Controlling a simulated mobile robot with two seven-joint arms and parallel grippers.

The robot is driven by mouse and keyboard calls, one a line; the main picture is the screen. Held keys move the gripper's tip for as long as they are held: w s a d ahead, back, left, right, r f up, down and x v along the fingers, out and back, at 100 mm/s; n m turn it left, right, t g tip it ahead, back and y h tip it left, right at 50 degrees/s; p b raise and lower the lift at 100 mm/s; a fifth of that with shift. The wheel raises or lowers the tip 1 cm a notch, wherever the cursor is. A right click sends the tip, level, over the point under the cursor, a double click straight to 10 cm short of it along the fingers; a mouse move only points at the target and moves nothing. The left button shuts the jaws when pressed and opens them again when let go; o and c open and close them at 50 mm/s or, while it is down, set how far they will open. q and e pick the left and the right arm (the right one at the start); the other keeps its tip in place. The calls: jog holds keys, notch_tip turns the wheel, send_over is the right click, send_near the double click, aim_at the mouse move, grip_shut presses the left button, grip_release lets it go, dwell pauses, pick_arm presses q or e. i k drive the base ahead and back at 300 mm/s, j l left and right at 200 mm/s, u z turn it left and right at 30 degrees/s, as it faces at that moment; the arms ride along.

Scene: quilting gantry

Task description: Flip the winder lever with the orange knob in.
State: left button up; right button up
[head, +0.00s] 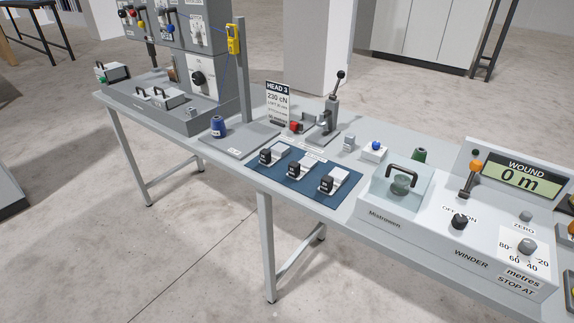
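The winder (385,215) is a white console at the right of the bench. Its lever has an orange knob (476,165) and stands up from the console's top, left of the display (517,180) that reads "WOUND 0 m". The lever stands nearly upright with a slight lean. A black OFF/ON switch (460,221) sits in front of the lever, and a grey dial (527,246) is at its right. Neither gripper is in view.
A blue mat (303,179) with several small black-and-grey parts lies left of the winder. A press with a black-knobbed lever (338,75) and a HEAD 3 sign (279,103) stand behind it. A blue spool (218,127) is further left. The floor before the bench is clear.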

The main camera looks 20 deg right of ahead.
aim_at(475, 166)
jog(key=z, duration=1.6)
